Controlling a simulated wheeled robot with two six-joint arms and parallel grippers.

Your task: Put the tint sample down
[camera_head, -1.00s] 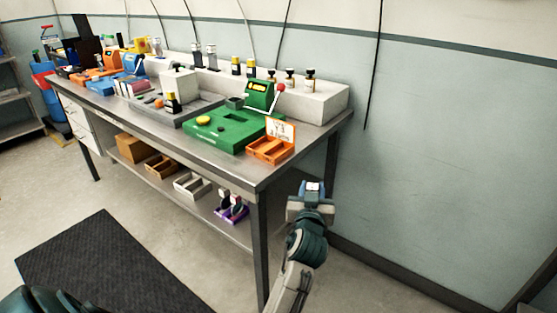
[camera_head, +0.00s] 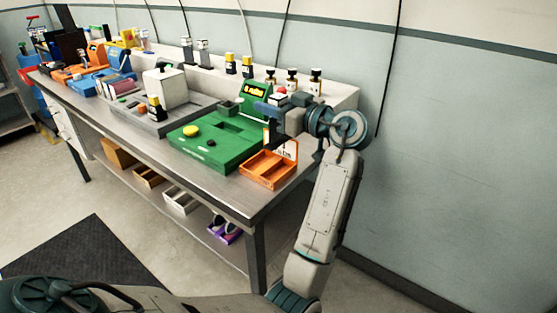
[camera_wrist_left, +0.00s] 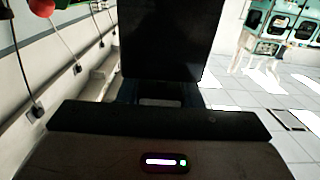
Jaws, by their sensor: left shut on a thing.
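My left gripper (camera_head: 272,110) is over the right end of the bench, pointing left beside the green device's display (camera_head: 253,91). It is shut on the tint sample, which is hard to make out in the head view. In the left wrist view a large dark block (camera_wrist_left: 172,40) fills the upper middle; I cannot tell whether it is the sample or part of the gripper. The green device (camera_head: 212,150) has a yellow button (camera_head: 190,131) and a recess in its top. The orange two-part tray (camera_head: 268,170) stands in front of the gripper, with a white card behind it. My right gripper is not in view.
Several capped bottles (camera_head: 292,80) stand on the raised grey shelf behind the gripper. A grey device (camera_head: 165,90) is left of the green one. The red ball (camera_wrist_left: 40,6) shows close in the left wrist view. The bench's front strip (camera_head: 215,190) is clear.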

